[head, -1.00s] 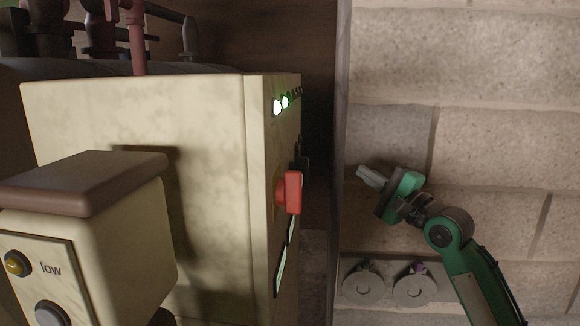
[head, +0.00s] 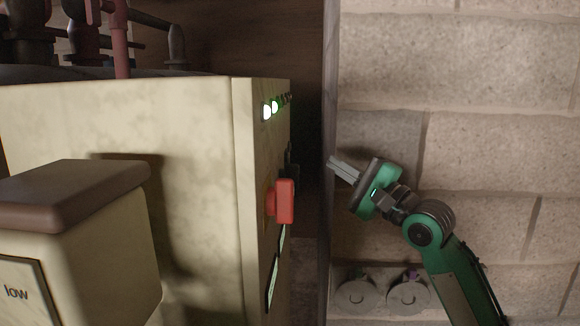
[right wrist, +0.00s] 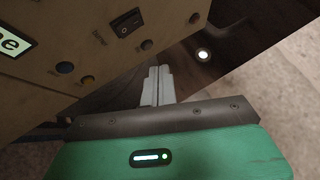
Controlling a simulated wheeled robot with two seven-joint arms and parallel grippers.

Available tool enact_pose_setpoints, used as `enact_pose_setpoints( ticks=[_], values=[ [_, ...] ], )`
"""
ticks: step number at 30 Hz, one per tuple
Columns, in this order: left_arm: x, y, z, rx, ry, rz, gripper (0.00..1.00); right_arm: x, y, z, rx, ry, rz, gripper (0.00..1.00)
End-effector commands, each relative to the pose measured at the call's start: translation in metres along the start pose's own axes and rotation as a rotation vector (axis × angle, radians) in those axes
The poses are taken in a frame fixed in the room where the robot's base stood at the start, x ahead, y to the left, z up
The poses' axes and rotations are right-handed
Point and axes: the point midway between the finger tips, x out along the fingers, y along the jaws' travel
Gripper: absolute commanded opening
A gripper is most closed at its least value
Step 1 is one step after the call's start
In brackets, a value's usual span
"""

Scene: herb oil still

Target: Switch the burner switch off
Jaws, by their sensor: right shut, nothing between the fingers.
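My left gripper is not in view.
Round buttons (right wrist: 65,68) and a lit display (right wrist: 14,40) are on the panel. A cream box with a brown lid (head: 75,190) stands front left. A block wall (head: 480,70) is behind my arm.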

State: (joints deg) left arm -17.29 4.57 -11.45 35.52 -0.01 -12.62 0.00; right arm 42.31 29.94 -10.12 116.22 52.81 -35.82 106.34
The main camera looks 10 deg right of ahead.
Motion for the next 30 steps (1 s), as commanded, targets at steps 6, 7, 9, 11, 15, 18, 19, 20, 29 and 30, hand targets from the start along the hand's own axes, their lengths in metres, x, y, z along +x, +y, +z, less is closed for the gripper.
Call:
enact_pose_setpoints(
  ticks=[6,7,9,11,15,18,19,20,29,30],
  values=[
    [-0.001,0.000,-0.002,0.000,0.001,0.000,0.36,0.022,0.015,0.017,0.002,-0.002,-0.001,0.00],
    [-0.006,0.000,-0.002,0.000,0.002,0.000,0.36,0.026,0.015,0.019,0.003,-0.001,0.000,0.00],
    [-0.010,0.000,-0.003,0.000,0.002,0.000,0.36,0.031,0.019,0.022,0.003,-0.001,0.000,0.00],
    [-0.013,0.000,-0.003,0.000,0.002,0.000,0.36,0.035,0.022,0.025,0.003,-0.001,0.000,0.00],
    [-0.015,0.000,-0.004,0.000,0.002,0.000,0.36,0.040,0.027,0.029,0.002,-0.001,-0.001,0.00],
    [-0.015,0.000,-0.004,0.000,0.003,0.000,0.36,0.041,0.029,0.029,0.001,-0.001,-0.001,0.00],
    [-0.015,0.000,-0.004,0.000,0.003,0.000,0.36,0.041,0.029,0.029,0.000,0.000,-0.001,0.00],
    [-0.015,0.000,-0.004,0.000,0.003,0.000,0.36,0.041,0.029,0.029,0.000,0.000,-0.001,0.00],
    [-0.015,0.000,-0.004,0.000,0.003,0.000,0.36,0.041,0.029,0.029,0.000,0.000,0.000,0.00],
    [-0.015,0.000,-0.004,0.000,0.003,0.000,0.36,0.041,0.029,0.029,0.000,0.000,0.000,0.00]
  ],
)
